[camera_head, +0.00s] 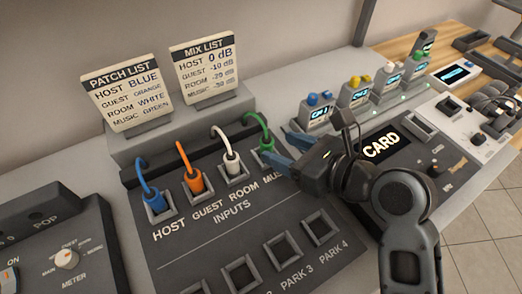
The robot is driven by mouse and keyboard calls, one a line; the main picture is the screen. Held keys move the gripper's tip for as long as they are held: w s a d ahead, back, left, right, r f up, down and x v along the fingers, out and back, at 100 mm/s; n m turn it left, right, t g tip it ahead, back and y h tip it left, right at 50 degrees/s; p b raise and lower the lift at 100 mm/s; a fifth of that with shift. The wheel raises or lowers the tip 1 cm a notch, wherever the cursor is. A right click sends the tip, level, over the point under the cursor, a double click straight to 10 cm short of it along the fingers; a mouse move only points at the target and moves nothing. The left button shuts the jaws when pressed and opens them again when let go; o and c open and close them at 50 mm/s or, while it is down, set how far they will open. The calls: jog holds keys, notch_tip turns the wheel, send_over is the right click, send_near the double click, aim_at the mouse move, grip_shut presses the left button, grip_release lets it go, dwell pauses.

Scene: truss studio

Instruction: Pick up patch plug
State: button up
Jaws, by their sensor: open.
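Several patch plugs with cables stand upright in the sockets of the INPUTS panel (300,225). The blue plug (153,200) is at HOST, the orange plug (193,182) at GUEST, the white plug (232,165) at ROOM. The green plug (267,146) is at MUSIC. My gripper (287,150) is open at the green plug, its blue-tipped fingers close to the plug's right side. I cannot tell whether they touch it. The gripper body hides part of the MUSIC label. The PATCH LIST card (127,92) pairs host with blue, guest with orange, room with white and music with green.
A row of empty PARK sockets (281,249) lies at the panel's front. The MIX LIST card (205,67) stands behind. Small channel units (318,116) stand at the back right. A CARD unit (382,146) is beside my arm. A meter box (66,258) is at left.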

aim_at(270, 143)
jog(key=x, duration=0.7)
jog(key=shift+a+r, duration=0.1)
jog(key=shift+r, duration=0.05)
jog(key=c, duration=1)
jog(key=shift+c, duration=0.2)
